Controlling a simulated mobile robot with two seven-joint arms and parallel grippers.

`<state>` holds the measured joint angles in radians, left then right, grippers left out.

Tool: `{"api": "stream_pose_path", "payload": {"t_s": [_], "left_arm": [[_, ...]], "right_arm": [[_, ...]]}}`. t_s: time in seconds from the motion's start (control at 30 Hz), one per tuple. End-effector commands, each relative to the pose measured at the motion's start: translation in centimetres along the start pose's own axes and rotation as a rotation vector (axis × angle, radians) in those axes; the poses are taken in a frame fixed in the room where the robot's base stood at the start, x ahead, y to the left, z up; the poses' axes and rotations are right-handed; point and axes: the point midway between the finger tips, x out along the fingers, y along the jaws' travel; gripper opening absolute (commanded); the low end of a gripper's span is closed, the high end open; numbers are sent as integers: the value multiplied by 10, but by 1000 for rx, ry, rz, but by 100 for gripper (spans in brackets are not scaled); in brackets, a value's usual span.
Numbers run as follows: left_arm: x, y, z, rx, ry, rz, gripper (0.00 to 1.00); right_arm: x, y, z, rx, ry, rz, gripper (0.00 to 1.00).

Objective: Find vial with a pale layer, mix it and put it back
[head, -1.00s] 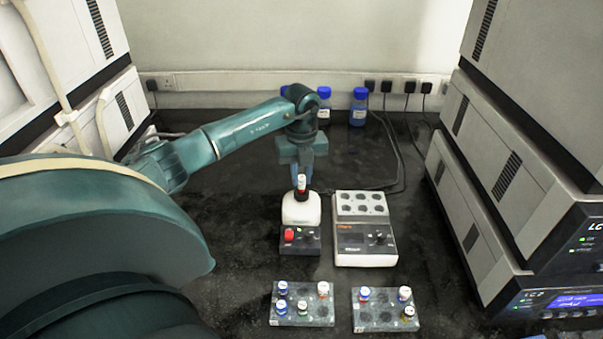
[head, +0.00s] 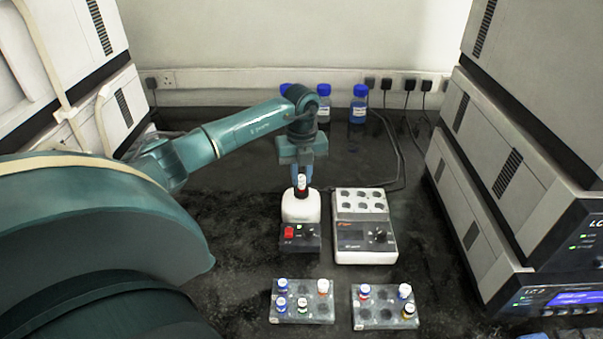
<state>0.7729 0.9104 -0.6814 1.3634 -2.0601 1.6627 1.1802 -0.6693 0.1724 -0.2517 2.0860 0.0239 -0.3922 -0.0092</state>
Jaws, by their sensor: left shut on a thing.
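My left gripper (head: 302,178) points down over the vortex mixer (head: 300,208), a white-topped unit with a dark front and a red switch. Two grey vial racks stand in front: the left rack (head: 318,312) and the right rack (head: 378,318) each hold several capped vials and have empty holes. My right gripper is not in view.
A heating block (head: 362,255) with several empty wells stands right of the mixer. Blue-capped bottles (head: 359,105) stand at the back, with cables near them. Stacked grey instruments (head: 500,215) line the right side. Dark bench is clear between mixer and racks.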

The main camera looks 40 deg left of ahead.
Motion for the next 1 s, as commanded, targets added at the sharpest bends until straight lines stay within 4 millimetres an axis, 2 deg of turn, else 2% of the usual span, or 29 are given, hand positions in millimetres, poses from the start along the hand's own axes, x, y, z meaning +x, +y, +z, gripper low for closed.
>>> {"api": "stream_pose_path", "payload": {"t_s": [1.0], "left_arm": [[10,0,0,0,0,0,2]], "right_arm": [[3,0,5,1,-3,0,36]]}}
